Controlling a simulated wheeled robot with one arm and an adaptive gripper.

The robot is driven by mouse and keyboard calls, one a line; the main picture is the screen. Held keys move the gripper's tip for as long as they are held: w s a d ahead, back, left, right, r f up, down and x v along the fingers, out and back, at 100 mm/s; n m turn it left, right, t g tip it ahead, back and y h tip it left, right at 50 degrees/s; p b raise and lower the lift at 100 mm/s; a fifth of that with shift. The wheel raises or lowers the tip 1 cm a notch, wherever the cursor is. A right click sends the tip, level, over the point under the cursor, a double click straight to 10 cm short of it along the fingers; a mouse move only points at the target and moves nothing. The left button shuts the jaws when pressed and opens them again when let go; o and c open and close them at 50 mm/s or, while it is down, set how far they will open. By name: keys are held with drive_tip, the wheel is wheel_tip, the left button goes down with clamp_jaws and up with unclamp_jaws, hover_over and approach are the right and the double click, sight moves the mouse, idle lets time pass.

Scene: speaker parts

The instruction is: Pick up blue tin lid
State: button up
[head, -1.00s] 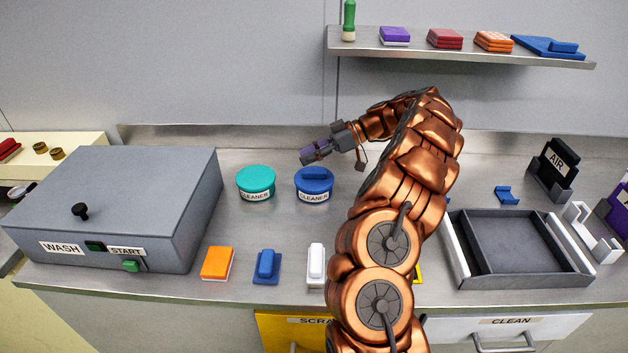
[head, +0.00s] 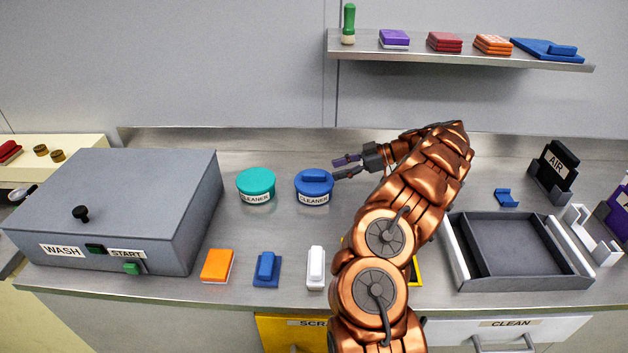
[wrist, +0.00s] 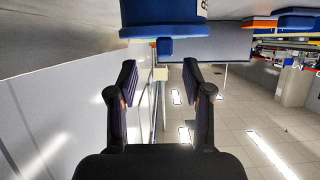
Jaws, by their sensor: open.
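The blue tin lid (head: 314,181) sits on the cleaner tin, with a raised blue bar handle on top. It lies at mid-counter, right of the teal-lidded tin (head: 256,187). My gripper (head: 342,167) is open and empty, just right of the blue lid at about its height, with its fingers pointing left toward the handle. In the wrist view the blue lid (wrist: 160,30) shows upside down at the top, ahead of the open fingers (wrist: 158,85). The fingers do not appear to touch it.
The grey wash box (head: 115,205) stands at the left. An orange block (head: 217,265), a blue block (head: 266,268) and a white block (head: 316,267) line the front edge. A dark tray (head: 515,245) is at the right. A shelf (head: 460,55) hangs above.

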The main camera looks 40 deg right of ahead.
sight(319, 174)
drive_tip(key=shift+w+a+p, duration=0.3)
drive_tip(key=shift+a+p, duration=0.1)
drive_tip(key=shift+a, duration=0.2)
drive_tip(key=shift+w+a+p, duration=0.25)
drive_tip(key=shift+a+p, duration=0.1)
drive_tip(key=shift+a, duration=0.2)
drive_tip(key=shift+p+x, duration=0.5)
drive_tip(key=shift+x, duration=0.9)
drive_tip(key=shift+s, duration=0.1)
clamp_jaws()
